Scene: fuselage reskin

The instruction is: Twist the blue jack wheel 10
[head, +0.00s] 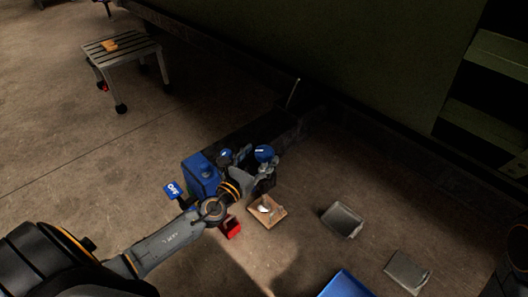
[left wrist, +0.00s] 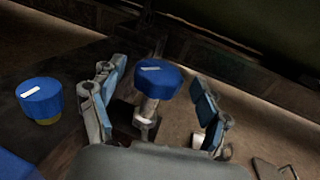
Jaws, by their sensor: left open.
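A blue jack wheel (left wrist: 157,80) with a white label mark stands on a pale metal stem in the middle of the left wrist view. It also shows in the head view (head: 264,153). My left gripper (head: 255,164) is open, with one blue-padded finger on each side of this wheel and a visible gap at both sides. A second blue wheel (left wrist: 41,99) with a brassy base sits to the left, outside the fingers; it shows in the head view (head: 225,154). The number on either label is too small to read. My right gripper is not in view.
A blue box (head: 201,172) and a blue tag (head: 172,190) are beside my left arm. A red bin (head: 231,228), a cardboard tray (head: 278,218) and grey trays (head: 342,220) lie on the floor. A stool (head: 122,48) stands far left. A dark green wall rises behind.

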